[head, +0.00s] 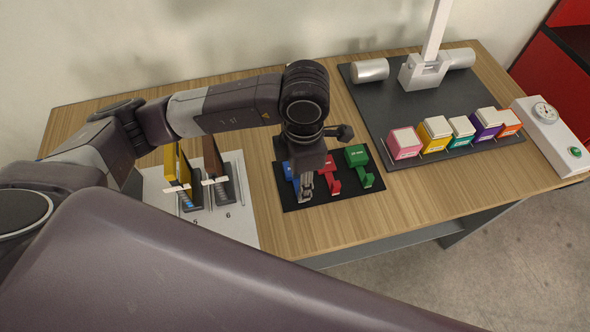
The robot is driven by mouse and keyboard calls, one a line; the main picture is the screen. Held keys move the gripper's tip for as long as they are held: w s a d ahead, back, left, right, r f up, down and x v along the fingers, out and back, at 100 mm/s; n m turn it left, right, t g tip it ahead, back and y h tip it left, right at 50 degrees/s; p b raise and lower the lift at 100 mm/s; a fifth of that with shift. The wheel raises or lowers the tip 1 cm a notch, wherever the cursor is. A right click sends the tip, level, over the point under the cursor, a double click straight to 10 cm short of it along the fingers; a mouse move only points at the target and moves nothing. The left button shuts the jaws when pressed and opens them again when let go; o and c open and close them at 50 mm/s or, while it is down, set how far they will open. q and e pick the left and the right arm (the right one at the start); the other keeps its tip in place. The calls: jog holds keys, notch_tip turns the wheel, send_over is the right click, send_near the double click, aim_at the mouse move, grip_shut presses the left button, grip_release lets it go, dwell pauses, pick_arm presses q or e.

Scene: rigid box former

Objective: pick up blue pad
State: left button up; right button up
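The blue pad (288,169) is at the left end of a black mat (290,203) on the wooden table, partly hidden behind my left gripper. My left gripper (307,195) points down over the mat, between the blue pad and the red pad (328,176). The fingers look close together, but whether they are apart, shut or touching the blue pad cannot be made out. A green pad (359,161) is at the right end of the same mat. My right gripper is not in view.
A white sheet (240,224) with upright yellow (171,165) and brown (212,158) pieces in stands lies left. A dark board (395,115) at right carries a grey fixture (424,70) and several coloured blocks (461,131). A white dial box (548,133) stands far right.

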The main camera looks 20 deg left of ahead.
pick_arm(q)
jog(key=f+p, duration=0.1)
jog(key=f, duration=0.2)
jog(key=f+p, duration=0.1)
jog(key=f, duration=0.1)
jog(key=shift+w+f+p, duration=0.2)
jog(key=shift+w+p, duration=0.1)
jog(key=shift+f, duration=0.4)
jog(key=shift+c, duration=0.5)
grip_shut()
